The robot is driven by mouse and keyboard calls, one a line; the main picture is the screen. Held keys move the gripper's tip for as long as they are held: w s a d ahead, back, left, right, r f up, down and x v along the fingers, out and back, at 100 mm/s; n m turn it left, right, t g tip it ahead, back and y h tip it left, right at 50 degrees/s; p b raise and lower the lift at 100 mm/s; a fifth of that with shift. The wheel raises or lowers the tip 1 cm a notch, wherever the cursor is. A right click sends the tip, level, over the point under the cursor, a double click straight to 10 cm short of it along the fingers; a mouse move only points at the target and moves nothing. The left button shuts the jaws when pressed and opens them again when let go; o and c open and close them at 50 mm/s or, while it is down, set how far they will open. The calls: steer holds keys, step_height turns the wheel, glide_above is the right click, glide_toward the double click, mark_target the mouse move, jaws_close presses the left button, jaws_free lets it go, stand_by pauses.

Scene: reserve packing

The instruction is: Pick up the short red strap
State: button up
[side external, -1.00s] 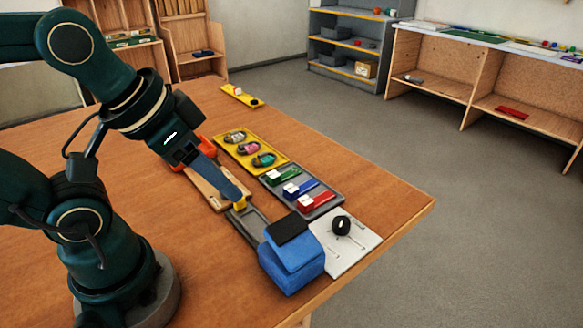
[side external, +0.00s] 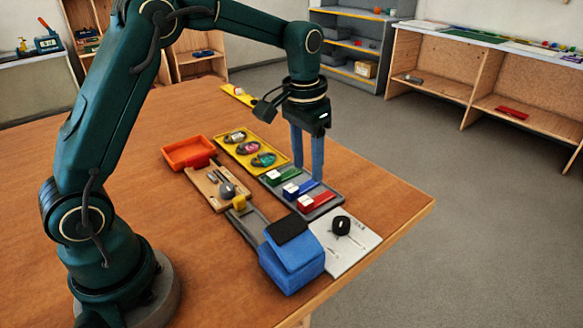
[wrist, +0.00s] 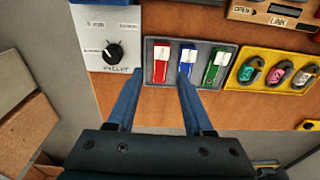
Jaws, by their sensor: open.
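The red strap (side external: 318,200), with a white label at one end, lies in the grey tray (side external: 338,203), beside a blue strap (side external: 303,188) and a green strap (side external: 280,177). My gripper (side external: 308,173) points down above this tray, open and empty. In the wrist view, the red strap (wrist: 161,62) shows between the two fingertips of my gripper (wrist: 160,72). The blue strap (wrist: 188,66) is by the right fingertip, and the green strap (wrist: 215,68) is further right. The fingers appear apart from the straps.
A yellow tray (side external: 222,144) with several carabiners adjoins the grey tray. A white dial panel (side external: 364,238) and a blue block (side external: 290,268) stand near the table's front corner. A wooden tray (side external: 208,194) and an orange bin (side external: 187,153) lie left.

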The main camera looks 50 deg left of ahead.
mark_target(303, 202)
steer(key=shift+g, duration=0.5)
steer(key=f, duration=0.8)
steer(key=shift+s+a+f, duration=0.15)
steer(key=shift+s+f, duration=0.05)
jaws_close()
